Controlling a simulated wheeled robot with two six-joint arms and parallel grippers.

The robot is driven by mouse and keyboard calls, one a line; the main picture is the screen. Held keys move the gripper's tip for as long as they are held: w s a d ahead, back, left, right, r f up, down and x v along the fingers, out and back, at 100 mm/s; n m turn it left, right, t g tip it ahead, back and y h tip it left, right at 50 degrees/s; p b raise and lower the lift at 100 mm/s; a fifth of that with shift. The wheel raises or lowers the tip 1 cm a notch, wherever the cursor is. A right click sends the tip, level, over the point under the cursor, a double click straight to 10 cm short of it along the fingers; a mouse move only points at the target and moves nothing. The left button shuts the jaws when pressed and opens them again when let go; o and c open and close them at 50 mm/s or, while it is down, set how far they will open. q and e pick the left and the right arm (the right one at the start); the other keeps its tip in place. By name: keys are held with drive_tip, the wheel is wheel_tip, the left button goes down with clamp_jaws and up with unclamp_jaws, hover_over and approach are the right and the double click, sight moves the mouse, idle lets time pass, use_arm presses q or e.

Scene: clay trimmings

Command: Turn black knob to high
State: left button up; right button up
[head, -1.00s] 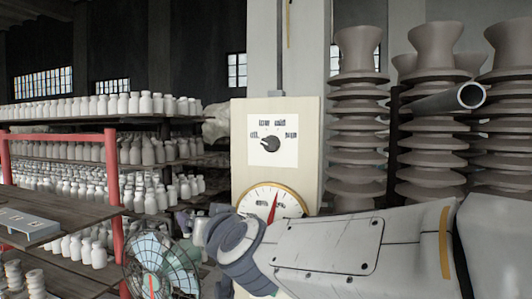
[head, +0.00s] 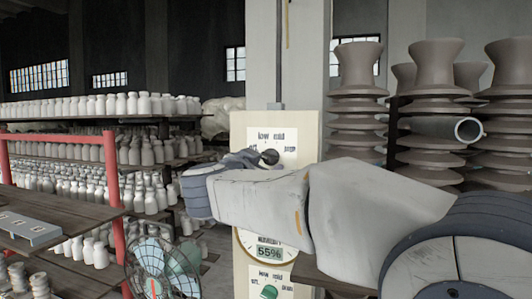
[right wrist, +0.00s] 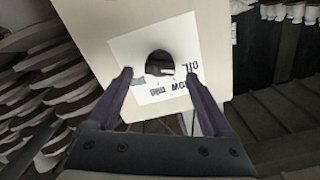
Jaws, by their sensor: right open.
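The black knob (head: 270,157) sits on a white label plate (head: 287,135) marked with words such as low and mid, on a cream panel (head: 308,128). In the head view my right gripper (head: 248,160) is in front of the plate and hides part of the knob. In the right wrist view the knob (right wrist: 160,63) lies between the two tips of my open right gripper (right wrist: 159,73), with a gap on each side. Whether the tips reach as deep as the knob I cannot tell. The knob's pointer direction is not clear now. My left gripper is not in view.
Below, a dial (head: 270,250) reading 55% is partly behind my right arm, with a green knob (head: 269,292) under it. A fan (head: 150,265) stands at lower left. Bottle shelves are at left, stacked clay pieces (head: 355,110) and a pipe (head: 447,128) at right.

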sight(267, 159)
drive_tip(key=shift+p+x, duration=0.45)
drive_tip(key=shift+x, duration=1.2)
drive_tip(key=shift+c, duration=0.3)
clamp_jaws()
